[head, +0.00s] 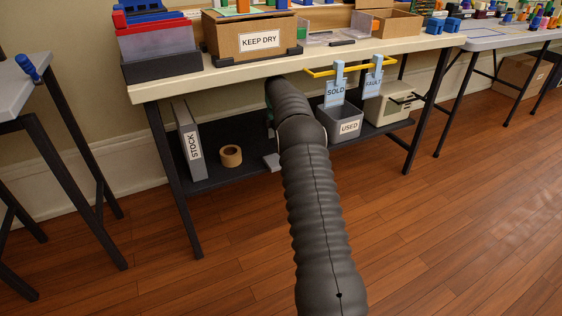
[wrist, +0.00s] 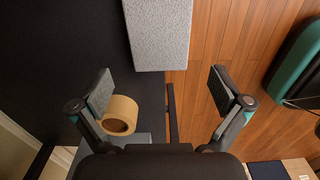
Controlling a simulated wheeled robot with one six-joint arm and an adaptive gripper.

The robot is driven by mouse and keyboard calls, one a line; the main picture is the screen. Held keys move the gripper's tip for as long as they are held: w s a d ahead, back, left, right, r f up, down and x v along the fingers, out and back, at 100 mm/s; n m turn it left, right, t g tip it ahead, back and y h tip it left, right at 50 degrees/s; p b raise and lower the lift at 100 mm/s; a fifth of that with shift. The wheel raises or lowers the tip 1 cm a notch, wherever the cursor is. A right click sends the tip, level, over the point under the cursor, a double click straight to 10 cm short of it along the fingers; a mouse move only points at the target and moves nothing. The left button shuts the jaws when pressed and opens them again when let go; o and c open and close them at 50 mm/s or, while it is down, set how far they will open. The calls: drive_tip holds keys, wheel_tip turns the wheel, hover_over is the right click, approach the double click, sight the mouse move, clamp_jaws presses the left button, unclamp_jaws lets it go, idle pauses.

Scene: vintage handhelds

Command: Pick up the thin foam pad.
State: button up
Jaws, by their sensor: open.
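A light grey, speckled slab, which looks like the thin foam pad (wrist: 158,34), lies at the top of the wrist view. It reaches across the edge of the dark lower shelf (wrist: 60,50), with its right part over the floor. In the head view the pad (head: 271,161) shows as a small grey piece at the shelf's front edge, partly hidden by my arm. My gripper (wrist: 160,92) is open and empty. Its two fingers stand wide apart, with the pad beyond the fingertips and not touching them.
A brown tape roll (wrist: 119,115) shows beside the left finger; it stands on the shelf (head: 231,155) near the grey STOCK box (head: 187,140). A grey USED bin (head: 341,121) is to the right. The table top (head: 200,78) is above the shelf. Open floor lies in front.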

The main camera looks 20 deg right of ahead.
sight(271, 161)
drive_tip(key=f, duration=0.7)
drive_tip(key=shift+d+f+b, duration=0.2)
drive_tip(key=shift+d+b, duration=0.15)
drive_tip(key=shift+b, duration=0.05)
drive_tip(key=c, duration=0.7)
